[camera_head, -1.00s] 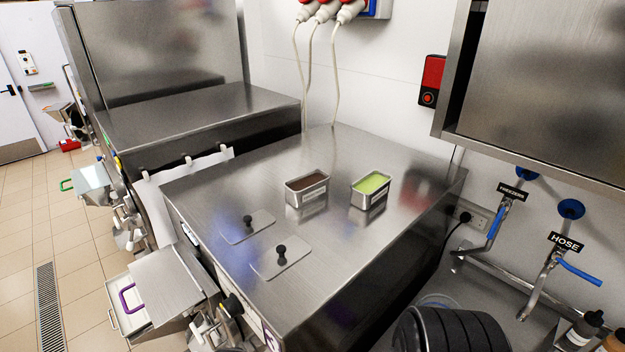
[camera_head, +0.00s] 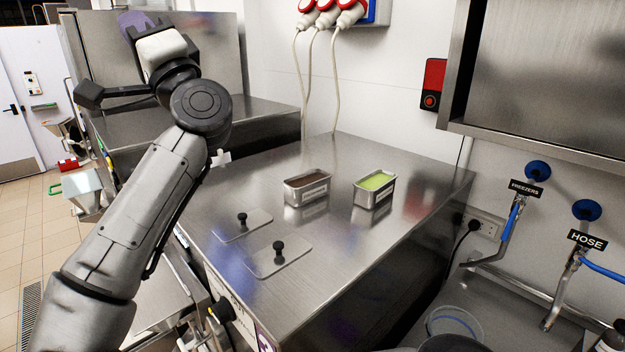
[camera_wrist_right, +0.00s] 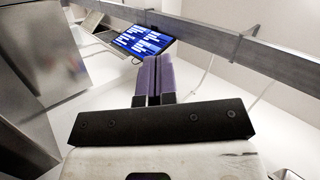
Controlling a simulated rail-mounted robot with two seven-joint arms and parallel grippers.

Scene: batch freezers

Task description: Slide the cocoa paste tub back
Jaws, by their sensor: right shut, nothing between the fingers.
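The cocoa paste tub (camera_head: 308,193) is a small steel tub of brown paste. It stands upright on the steel freezer top (camera_head: 330,240), left of the green paste tub (camera_head: 374,194), with a gap between them. The wrist view does not show the cocoa paste tub.
Two flat lids with black knobs (camera_head: 242,221) (camera_head: 279,253) lie in front of the tubs. White plugs with hanging cables (camera_head: 325,17) are on the back wall. Taps (camera_head: 512,210) and a steel cabinet (camera_head: 560,75) are at the right. Bare freezer top surrounds the tubs.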

